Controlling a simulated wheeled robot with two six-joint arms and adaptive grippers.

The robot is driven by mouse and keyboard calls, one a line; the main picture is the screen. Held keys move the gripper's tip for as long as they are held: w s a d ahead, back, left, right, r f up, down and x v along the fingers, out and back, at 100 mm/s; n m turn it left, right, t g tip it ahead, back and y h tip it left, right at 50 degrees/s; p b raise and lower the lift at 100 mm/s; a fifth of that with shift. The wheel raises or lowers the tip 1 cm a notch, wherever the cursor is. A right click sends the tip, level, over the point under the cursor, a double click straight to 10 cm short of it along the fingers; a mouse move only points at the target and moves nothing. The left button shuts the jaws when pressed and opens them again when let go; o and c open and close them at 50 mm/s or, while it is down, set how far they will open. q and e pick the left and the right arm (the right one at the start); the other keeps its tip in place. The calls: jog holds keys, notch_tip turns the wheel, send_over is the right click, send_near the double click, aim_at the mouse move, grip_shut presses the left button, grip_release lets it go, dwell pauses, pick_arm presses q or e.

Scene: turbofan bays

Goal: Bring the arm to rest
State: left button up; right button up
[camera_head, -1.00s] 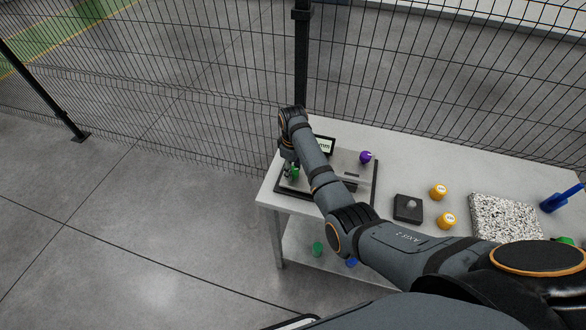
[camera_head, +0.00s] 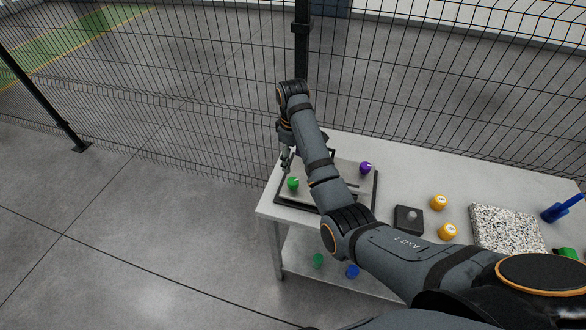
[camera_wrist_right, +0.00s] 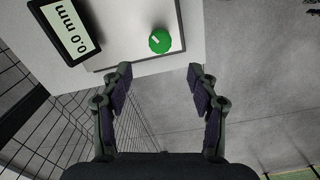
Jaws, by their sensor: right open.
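My right arm reaches across the table from the lower right in the head view. My right gripper (camera_head: 287,160) hangs at the table's left end, above and slightly left of a green round piece (camera_head: 293,184) on a dark-edged plate (camera_head: 345,204). In the wrist view the gripper (camera_wrist_right: 160,85) is open and empty, its two fingers wide apart. The green piece (camera_wrist_right: 160,41) lies beyond the fingertips, apart from them. A display (camera_wrist_right: 66,28) reading "0.0 mm" stands beside it. My left gripper is not in view.
The table (camera_head: 400,165) also holds a purple ball (camera_head: 365,168), a black block (camera_head: 408,219), yellow weights (camera_head: 439,202), a speckled slab (camera_head: 507,229) and a blue tool (camera_head: 560,209). A mesh fence (camera_head: 200,100) runs behind. Green and blue pieces (camera_head: 352,271) lie on the lower shelf.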

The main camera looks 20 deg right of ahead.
jog(key=shift+r, duration=0.45)
